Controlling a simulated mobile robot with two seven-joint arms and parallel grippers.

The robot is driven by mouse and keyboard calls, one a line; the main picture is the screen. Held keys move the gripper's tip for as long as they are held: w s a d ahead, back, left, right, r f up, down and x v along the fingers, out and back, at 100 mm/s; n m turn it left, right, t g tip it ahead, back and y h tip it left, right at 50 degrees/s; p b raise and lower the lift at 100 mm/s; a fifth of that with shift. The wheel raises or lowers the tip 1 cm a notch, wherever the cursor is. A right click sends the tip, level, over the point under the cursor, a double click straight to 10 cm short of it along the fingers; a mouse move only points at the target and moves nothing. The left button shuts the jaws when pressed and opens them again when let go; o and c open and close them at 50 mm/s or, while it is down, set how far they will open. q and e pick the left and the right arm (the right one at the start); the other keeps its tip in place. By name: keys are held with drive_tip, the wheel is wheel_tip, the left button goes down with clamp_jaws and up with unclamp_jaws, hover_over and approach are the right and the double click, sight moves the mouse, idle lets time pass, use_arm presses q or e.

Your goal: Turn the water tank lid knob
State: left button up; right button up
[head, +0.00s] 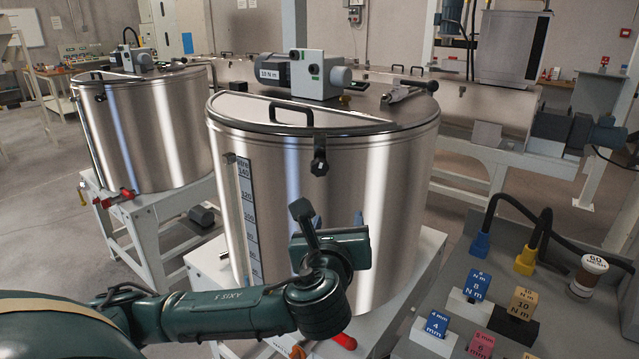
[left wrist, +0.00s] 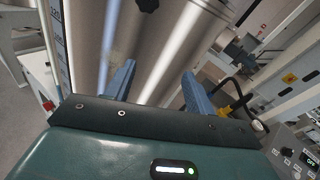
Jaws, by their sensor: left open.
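The large steel tank (head: 390,225) stands in the middle of the head view with its lid (head: 265,112) closed. A black knob (head: 319,167) hangs at the lid's front rim. A dark knob (left wrist: 147,4), which looks like the same one, is cut off by the top edge of the left wrist view. My left gripper (head: 338,220) is in front of the tank wall, below the knob and apart from it. In the left wrist view its blue fingers (left wrist: 159,70) are spread, with nothing between them. The blue fingers are largely hidden in the head view. My right gripper is not seen.
A level gauge (head: 248,215) runs down the tank's left front. A black handle (head: 291,113) and a motor (head: 320,72) sit on top. A second tank (head: 150,130) stands behind left. At right, a grey bench holds labelled blocks (head: 477,285) and a cup (head: 590,275).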

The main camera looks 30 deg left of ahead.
sight(320, 170)
use_arm(q)
wheel_tip(320, 170, up, 5)
drive_tip(key=s+a+m+y, duration=0.1)
drive_tip(key=s+a+y, duration=0.1)
drive_tip(key=a+y, duration=0.1)
drive_tip(key=x, duration=0.4)
drive_tip(key=p+x, duration=0.1)
drive_tip(key=x, duration=0.8)
drive_tip(key=shift+w+d+f+p, duration=0.15)
drive_tip(key=shift+w+d+p, duration=0.05)
drive_tip(key=shift+d+p, duration=0.1)
drive_tip(key=c, duration=1)
drive_tip(key=shift+o, duration=0.2)
drive_tip(key=shift+n, duration=0.3)
